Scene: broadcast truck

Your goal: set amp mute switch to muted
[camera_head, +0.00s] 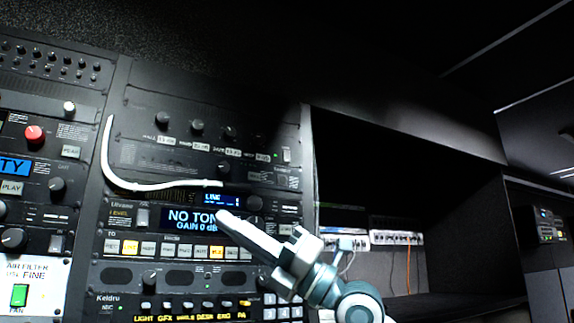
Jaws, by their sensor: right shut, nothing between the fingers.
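My right gripper (226,218) reaches in from the lower right, with its fingers together and empty. Its tips are in front of a blue display (185,219) reading "NO TON…" and "GAIN 0 dB", and cover the end of that text. I cannot tell whether the tips touch the panel. No readable label marks the amp mute switch. My left gripper is not in view.
A white cable (125,182) curves across the rack above the display. Knobs (197,126) and lit buttons (130,247) crowd the panels. A red knob (34,134) and green fan switch (19,295) are at left. A dark, open bay lies to the right.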

